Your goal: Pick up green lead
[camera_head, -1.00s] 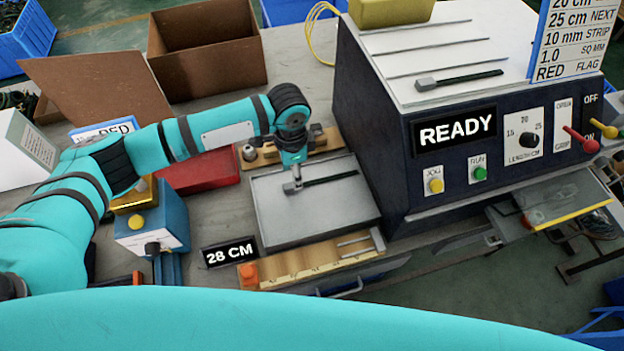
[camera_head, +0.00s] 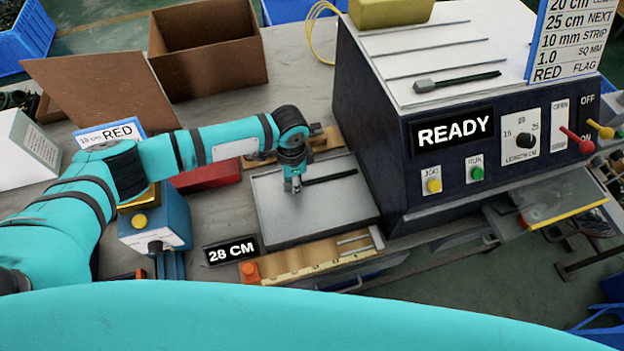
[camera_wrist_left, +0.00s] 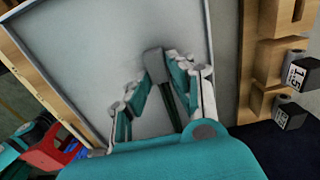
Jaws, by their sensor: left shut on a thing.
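A thin dark lead (camera_head: 332,178), its green hard to make out in the head view, lies over the grey tray (camera_head: 335,215). In the left wrist view its grey end (camera_wrist_left: 154,62) sits at my fingertips, and its dark green length (camera_wrist_left: 168,98) runs back between the fingers. My left gripper (camera_head: 296,187) points down over the tray and is shut on the lead; it also shows in the left wrist view (camera_wrist_left: 153,76). In the head view the gripper hides the grey end. Whether the lead touches the tray floor is unclear. My right gripper is out of view.
The dark machine (camera_head: 420,160) with a READY display stands right of the tray. A similar dark lead (camera_head: 458,81) lies on its top. A wooden rack (camera_head: 310,262) borders the tray in front. A red box (camera_head: 207,175) and a blue device (camera_head: 152,222) stand left.

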